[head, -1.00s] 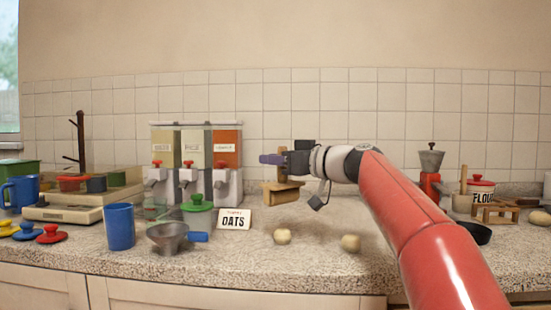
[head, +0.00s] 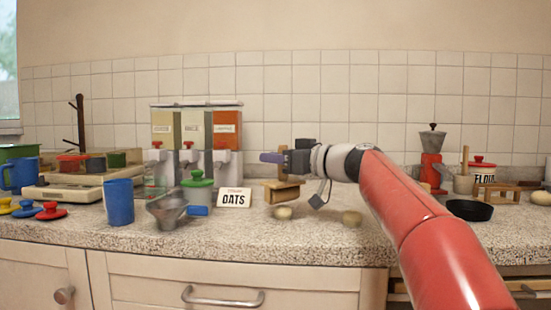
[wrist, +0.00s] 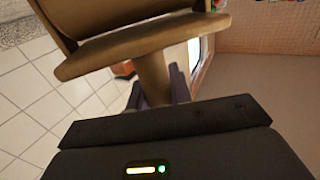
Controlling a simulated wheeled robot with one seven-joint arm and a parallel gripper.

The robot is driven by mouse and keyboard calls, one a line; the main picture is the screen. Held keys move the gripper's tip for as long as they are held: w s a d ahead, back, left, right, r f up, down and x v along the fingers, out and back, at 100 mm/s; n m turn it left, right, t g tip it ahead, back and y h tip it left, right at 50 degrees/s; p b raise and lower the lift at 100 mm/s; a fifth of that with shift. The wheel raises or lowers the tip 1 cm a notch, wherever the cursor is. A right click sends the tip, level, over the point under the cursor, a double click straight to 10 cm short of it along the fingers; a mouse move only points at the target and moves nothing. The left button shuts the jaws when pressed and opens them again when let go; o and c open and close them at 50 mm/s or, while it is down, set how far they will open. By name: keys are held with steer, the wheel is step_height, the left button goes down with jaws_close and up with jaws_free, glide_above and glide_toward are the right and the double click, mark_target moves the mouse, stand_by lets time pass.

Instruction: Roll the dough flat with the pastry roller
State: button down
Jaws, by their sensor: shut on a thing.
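My gripper (head: 270,157), with purple fingers, is shut on the stem of a wooden tool that appears to be the pastry roller (head: 283,190). In the wrist view the fingers (wrist: 160,92) close around its tan stem, with the wide wooden part (wrist: 140,45) beyond. The roller hangs above the counter in the head view. One pale dough ball (head: 284,212) lies just below it in the picture; whether they touch I cannot tell. A second round dough ball (head: 352,217), slightly blurred, lies to the right, below my wrist.
A black pan (head: 470,210) and a flour jar (head: 484,172) are to the right. The counter's front edge is bare.

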steer(key=shift+f+b, duration=0.45)
steer(key=shift+b, duration=0.1)
